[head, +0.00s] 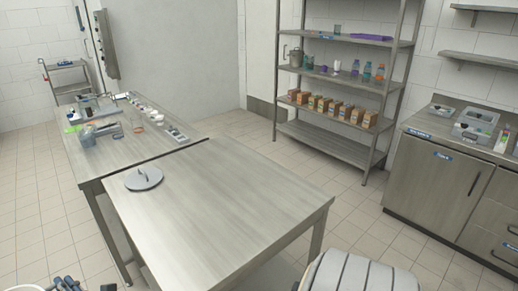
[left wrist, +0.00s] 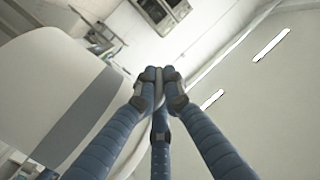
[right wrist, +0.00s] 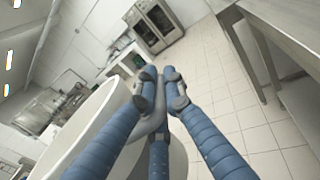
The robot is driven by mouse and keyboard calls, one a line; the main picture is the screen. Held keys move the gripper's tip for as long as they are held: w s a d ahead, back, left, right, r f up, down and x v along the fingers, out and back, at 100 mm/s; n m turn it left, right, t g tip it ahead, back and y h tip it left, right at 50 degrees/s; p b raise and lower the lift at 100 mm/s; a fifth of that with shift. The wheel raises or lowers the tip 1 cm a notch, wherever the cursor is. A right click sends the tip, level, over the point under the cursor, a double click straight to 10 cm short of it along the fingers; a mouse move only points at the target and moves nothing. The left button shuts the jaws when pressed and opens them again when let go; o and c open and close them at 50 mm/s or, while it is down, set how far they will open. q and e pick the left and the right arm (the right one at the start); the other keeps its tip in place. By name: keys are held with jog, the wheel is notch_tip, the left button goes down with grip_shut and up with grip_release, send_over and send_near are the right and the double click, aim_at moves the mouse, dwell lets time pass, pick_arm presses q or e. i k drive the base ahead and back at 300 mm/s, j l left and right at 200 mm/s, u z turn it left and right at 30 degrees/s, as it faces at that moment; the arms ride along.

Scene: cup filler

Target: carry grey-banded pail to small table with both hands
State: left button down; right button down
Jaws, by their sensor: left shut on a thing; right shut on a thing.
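The grey-banded pail is white with a broad grey band, seen close up in the left wrist view (left wrist: 85,95). Its pale wall and open top also show in the right wrist view (right wrist: 65,135). My left gripper (left wrist: 160,78) is shut on a grey handle at the pail's side. My right gripper (right wrist: 160,78) is shut on another grey handle; its fingertips also show at the bottom left of the head view (head: 68,285). The nearer steel table (head: 215,205), apparently the small table, stands ahead with a bare top except for a round grey lid (head: 143,179).
A longer steel worktop (head: 120,155) with trays and small items adjoins the table's far left. A shelf rack (head: 335,145) with boxes and bottles stands at the back. A steel counter (head: 435,180) is at the right. Tiled floor is open between them.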

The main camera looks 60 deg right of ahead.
aim_at(195, 210)
jog(key=i+l+z, duration=0.2)
jog(key=l+z, duration=0.2)
jog(key=i+l+z, duration=0.5)
jog(key=z, duration=0.25)
jog(key=l, duration=0.1)
